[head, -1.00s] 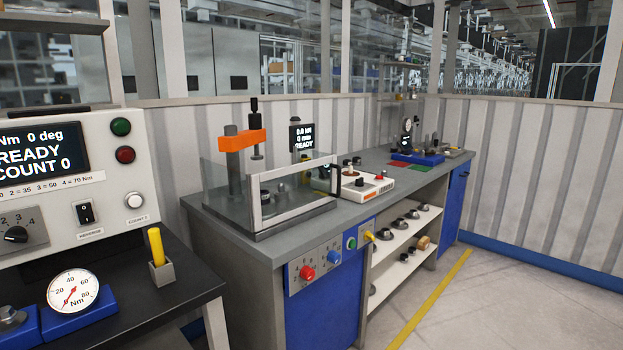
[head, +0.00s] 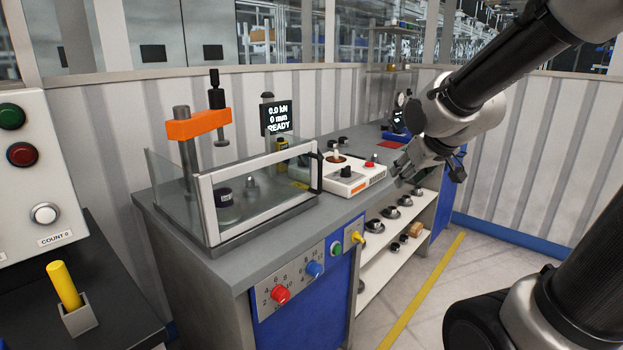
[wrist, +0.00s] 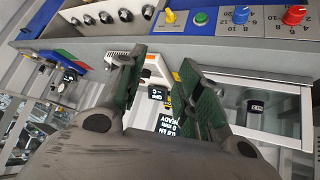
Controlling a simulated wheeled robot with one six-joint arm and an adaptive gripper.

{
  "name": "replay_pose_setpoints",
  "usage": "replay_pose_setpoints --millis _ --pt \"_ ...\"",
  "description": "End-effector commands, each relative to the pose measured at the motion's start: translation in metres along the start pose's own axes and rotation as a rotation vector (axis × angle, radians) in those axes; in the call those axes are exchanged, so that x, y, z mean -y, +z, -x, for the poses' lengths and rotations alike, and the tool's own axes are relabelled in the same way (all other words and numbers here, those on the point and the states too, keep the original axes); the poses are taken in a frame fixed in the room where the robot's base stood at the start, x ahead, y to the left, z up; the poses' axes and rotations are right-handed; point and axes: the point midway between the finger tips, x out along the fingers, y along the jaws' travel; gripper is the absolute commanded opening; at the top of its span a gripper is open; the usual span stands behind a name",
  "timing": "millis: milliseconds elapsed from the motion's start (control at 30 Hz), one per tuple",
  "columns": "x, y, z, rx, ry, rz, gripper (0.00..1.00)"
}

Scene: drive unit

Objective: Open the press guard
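The press guard (head: 258,160) is a clear-walled box with a white-framed front panel, standing upright around the base of the orange-topped press (head: 198,124). A black handle (head: 318,172) is on the panel's right end. In the wrist view the guard (wrist: 285,88) is at the right, partly covered by a finger, and its handle cannot be made out. My gripper (head: 402,168) is in the air to the right of the handle, apart from the guard. In the wrist view my gripper (wrist: 155,66) has its fingers spread with nothing held.
A white device (head: 352,178) with black and red knobs sits right of the guard. A display (head: 277,118) stands behind. The bench front has red (head: 280,294) and blue (head: 313,269) knobs. Shelves (head: 385,245) lie below my gripper. Floor in front is open.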

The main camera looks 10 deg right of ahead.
Motion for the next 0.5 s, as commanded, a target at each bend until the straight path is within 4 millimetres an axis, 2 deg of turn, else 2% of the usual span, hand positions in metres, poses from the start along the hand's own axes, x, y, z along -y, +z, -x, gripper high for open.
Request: replay_pose_setpoints --millis 33,100,200,333,500 --pt "0.004 -0.015 -0.032 -0.054 -0.012 0.027 0.35" --pt "0.014 -0.040 -0.068 -0.164 -0.037 0.062 0.35" --pt "0.034 -0.067 -0.114 -0.321 -0.094 0.102 0.35" --pt "0.065 -0.083 -0.159 -0.514 -0.190 0.121 0.35" --pt "0.097 -0.082 -0.186 -0.709 -0.302 0.097 0.35"
